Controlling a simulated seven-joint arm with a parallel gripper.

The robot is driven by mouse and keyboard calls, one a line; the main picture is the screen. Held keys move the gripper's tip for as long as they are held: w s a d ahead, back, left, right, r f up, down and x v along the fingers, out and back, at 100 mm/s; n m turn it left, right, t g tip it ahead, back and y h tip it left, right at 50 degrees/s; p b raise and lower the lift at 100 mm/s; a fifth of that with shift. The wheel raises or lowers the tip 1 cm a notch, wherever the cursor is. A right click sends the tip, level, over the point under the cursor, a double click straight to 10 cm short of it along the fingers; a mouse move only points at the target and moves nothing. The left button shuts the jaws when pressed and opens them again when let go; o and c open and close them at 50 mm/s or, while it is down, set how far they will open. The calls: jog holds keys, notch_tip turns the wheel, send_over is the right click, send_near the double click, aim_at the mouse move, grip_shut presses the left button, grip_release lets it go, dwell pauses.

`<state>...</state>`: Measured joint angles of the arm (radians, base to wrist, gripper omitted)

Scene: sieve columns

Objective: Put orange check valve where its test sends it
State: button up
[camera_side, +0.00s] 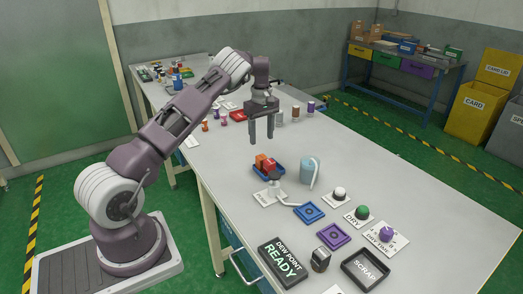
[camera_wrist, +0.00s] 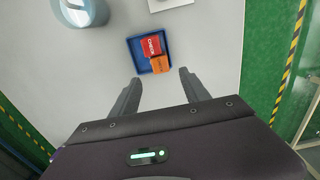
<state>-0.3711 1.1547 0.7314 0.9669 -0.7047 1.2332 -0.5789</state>
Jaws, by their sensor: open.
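A small blue tray (camera_side: 280,173) holds an orange block (camera_side: 261,160) and a red block (camera_side: 269,165) side by side. In the wrist view the tray (camera_wrist: 133,52) holds the red block (camera_wrist: 151,46), with white lettering, and the orange block (camera_wrist: 160,64), whose marking is too small to read. The orange block appears to be the orange check valve. My gripper (camera_side: 262,138) is open and empty above the tray. In the wrist view its fingertips (camera_wrist: 160,78) stand apart, just short of the orange block, touching nothing.
A blue jug (camera_side: 308,172) stands right of the tray.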

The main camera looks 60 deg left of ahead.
jog(key=d+r+m+t, duration=0.1)
jog(key=d+r, duration=0.4)
jog(key=r, duration=0.6)
jog(key=s+d+r+m+t+h, duration=0.1)
jog(key=s+d+r+m, duration=0.2)
jog(key=s+d+r, duration=0.35)
jog(key=s+d+r+m+t, duration=0.1)
jog(key=s+d+r+m, duration=0.25)
jog(key=d+r, duration=0.5)
jog(key=s+d+f+m+t, duration=0.1)
jog(key=s+d+m, duration=0.2)
jog(key=s, duration=0.4)
jog(key=s+d+f+m, duration=0.1)
jog(key=s+d+m, duration=0.3)
jog(key=s+d, duration=0.2)
jog(key=s+d+f+m+t+y, duration=0.1)
jog(key=s+d+f+m, duration=0.1)
jog(key=s+d, duration=0.3)
jog(key=s+m, duration=0.1)
jog(key=s, duration=0.3)
jog(key=shift+s+t, duration=0.25)
jog(key=shift+t, duration=0.05)
jog(key=shift+f+m, duration=0.1)
jog(key=shift+m, duration=0.15)
